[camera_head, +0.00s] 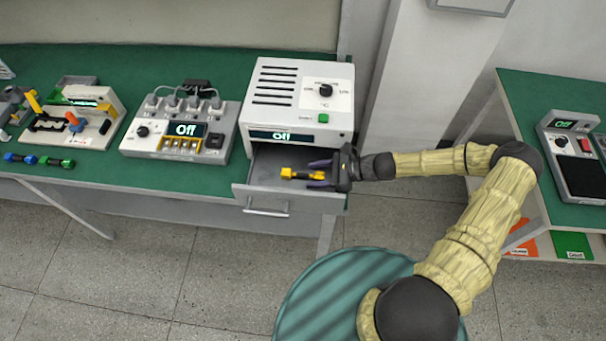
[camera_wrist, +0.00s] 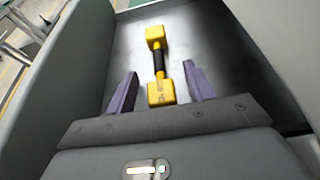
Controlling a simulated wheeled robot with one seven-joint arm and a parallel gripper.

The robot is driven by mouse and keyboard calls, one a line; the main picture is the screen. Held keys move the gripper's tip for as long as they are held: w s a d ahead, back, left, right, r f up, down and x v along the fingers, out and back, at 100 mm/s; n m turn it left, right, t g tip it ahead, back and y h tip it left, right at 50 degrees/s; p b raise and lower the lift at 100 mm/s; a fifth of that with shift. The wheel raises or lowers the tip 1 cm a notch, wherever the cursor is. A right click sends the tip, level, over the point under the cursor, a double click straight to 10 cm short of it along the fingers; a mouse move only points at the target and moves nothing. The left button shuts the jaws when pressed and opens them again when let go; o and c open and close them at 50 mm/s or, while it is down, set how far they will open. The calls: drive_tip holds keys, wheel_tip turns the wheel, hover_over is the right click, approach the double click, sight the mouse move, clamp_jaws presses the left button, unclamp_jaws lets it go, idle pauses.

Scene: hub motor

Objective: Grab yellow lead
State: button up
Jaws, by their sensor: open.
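The yellow lead (camera_head: 302,174) has yellow block ends and a black middle. It lies in the open drawer (camera_head: 262,190) under the white box; it also shows in the wrist view (camera_wrist: 158,64). My gripper (camera_head: 320,174) is open at the drawer's right side, with its fingers pointing left. In the wrist view my gripper's two purple fingers (camera_wrist: 159,88) stand on either side of the lead's near yellow end, with a gap on both sides. The lead's far end extends beyond the fingertips.
The white box (camera_head: 297,100) with a dial and an "Off" display stands just above the drawer. A charger unit (camera_head: 180,128) and blue (camera_head: 20,158) and green (camera_head: 57,162) leads are to the left on the green bench. The drawer walls (camera_wrist: 85,60) lie close around my gripper.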

clamp_jaws()
drive_tip(key=shift+r, duration=0.1)
wheel_tip(320, 180, up, 18)
drive_tip(key=b, duration=0.2)
idle(0.4)
idle(0.5)
